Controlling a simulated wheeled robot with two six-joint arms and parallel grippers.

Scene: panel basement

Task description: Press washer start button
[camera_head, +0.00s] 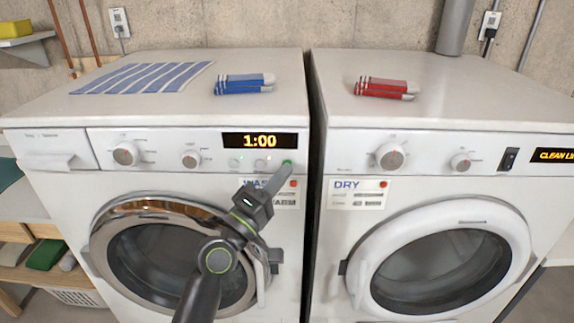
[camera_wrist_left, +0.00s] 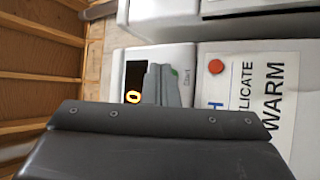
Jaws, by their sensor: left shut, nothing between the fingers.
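The washer (camera_head: 60,185) is the left machine, with a dark display (camera_head: 238,140) reading 1:00. Its green button (camera_head: 289,162) sits below the display's right end. My left gripper (camera_head: 284,168) is shut and empty, its tips at the lower left edge of the green button. I cannot tell whether they touch it. In the left wrist view the grey fingers (camera_wrist_left: 163,84) overlap the dark display, and a bit of the green button (camera_wrist_left: 174,72) shows by their tips. My right gripper is not in view.
The dryer (camera_head: 320,250) stands close on the right. Blue socks (camera_head: 243,83) and a striped cloth (camera_head: 140,77) lie on the washer, red socks (camera_head: 386,88) on the dryer. A label (camera_head: 358,193) reads DRY. The washer's round door (camera_head: 100,245) is below my arm.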

